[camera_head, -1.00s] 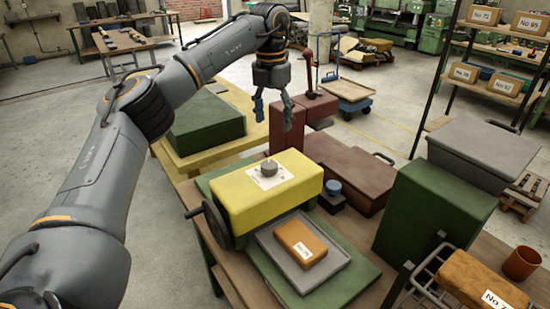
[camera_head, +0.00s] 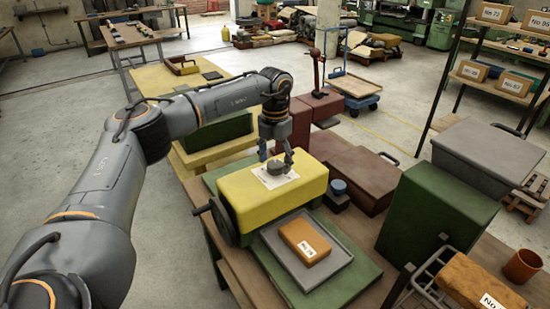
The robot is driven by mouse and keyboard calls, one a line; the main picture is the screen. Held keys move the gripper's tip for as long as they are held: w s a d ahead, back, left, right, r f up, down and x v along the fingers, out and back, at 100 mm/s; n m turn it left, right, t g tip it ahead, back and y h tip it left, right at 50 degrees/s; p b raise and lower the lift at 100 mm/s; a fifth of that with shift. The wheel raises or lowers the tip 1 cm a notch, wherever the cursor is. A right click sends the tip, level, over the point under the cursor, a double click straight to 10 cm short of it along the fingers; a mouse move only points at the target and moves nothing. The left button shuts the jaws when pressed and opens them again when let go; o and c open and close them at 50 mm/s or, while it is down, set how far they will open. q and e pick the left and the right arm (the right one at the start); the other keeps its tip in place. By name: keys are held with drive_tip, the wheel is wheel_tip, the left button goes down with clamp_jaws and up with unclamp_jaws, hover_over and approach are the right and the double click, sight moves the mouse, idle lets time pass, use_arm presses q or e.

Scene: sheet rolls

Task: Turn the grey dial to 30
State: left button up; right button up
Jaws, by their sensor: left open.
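The grey dial (camera_head: 277,168) sits on a white scale plate (camera_head: 266,179) on top of a yellow machine (camera_head: 290,197). The scale marks are too small to read, so I cannot tell the dial's setting. My left gripper (camera_head: 276,163) is open and points down at the dial, with its fingers at or just above it, one to each side. I cannot tell whether they touch it. My right gripper is not in view.
A black handwheel (camera_head: 220,220) is on the machine's left side. A grey tray (camera_head: 331,270) with an orange-brown labelled block (camera_head: 305,241) lies in front. A green box (camera_head: 428,219) stands to the right, and a dark red case (camera_head: 363,178) behind.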

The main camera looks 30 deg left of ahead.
use_arm(q)
drive_tip(key=c, duration=1.1)
drive_tip(key=shift+c, duration=0.2)
drive_tip(key=shift+m, duration=0.3)
drive_tip(key=m, duration=0.5)
drive_tip(key=shift+p, duration=0.4)
drive_tip(key=m, duration=0.6)
drive_tip(key=o, duration=1.1)
